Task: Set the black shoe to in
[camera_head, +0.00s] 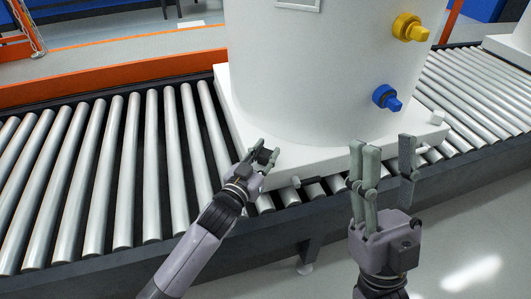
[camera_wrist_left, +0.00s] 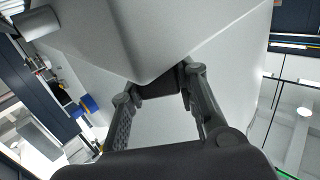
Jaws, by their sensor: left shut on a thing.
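The black shoe (camera_head: 264,157) is a small dark block at the front left part of the white base (camera_head: 310,163) under a large white tank (camera_head: 320,70). My left gripper (camera_head: 262,153) is shut on it. In the left wrist view the black shoe (camera_wrist_left: 160,88) sits between the two fingers, against the underside or edge of a pale block; part of it is hidden by that block. I cannot tell how far in it is set. My right gripper (camera_head: 385,145) is open and empty, upright in front of the base's right part.
The base stands on a roller conveyor (camera_head: 110,170) with a dark front rail. A yellow valve (camera_head: 409,28) and a blue valve (camera_head: 386,97) stick out of the tank's right side. Rollers at left are clear.

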